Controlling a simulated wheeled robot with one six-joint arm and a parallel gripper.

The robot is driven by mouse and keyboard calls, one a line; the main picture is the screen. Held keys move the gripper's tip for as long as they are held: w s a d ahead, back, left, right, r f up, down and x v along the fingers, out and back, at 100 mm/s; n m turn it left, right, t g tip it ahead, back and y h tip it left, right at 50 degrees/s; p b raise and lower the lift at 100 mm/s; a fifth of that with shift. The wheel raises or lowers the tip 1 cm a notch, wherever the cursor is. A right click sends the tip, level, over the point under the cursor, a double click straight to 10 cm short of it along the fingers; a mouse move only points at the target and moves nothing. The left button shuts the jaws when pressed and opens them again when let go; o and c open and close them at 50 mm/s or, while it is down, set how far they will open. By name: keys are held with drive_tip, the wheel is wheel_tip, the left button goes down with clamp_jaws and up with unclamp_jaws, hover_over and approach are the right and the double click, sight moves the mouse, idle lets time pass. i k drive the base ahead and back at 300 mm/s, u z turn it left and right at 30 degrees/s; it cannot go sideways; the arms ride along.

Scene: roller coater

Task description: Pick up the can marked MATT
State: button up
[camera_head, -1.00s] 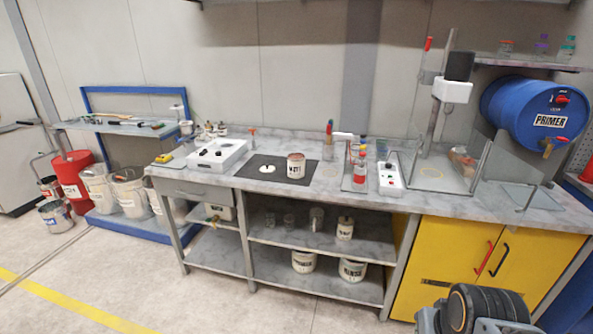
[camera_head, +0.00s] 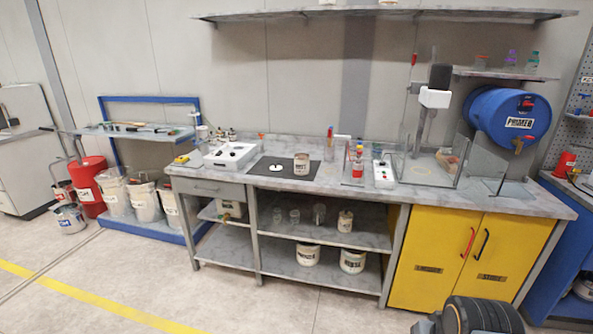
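A light can with a brownish rim (camera_head: 301,164) stands upright on the worktop, at the right of a dark mat (camera_head: 269,171). Its dark lettering is small; it may read MATT, but I cannot be sure. Other labelled cans stand in the open shelving below: a small one (camera_head: 345,221) on the middle shelf, and two larger ones, left (camera_head: 308,254) and right (camera_head: 352,261), on the bottom shelf. Their words are too small to read surely. My gripper is not in view; only a dark part of my own body shows at the lower right.
A white control box (camera_head: 230,156) is left of the mat. Red-capped bottles (camera_head: 358,165), a switch box (camera_head: 383,174) and a glass enclosure (camera_head: 432,168) stand to the right. The yellow cabinet (camera_head: 440,255) is closed. Floor before the bench is clear.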

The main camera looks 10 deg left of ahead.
sight(301, 161)
drive_tip(key=u, duration=0.7)
drive_tip(key=i, duration=0.65)
drive_tip(key=u, duration=1.1)
drive_tip(key=i, duration=1.75)
drive_tip(key=z, duration=1.05)
drive_tip(key=i, duration=0.95)
drive_tip(key=z, duration=1)
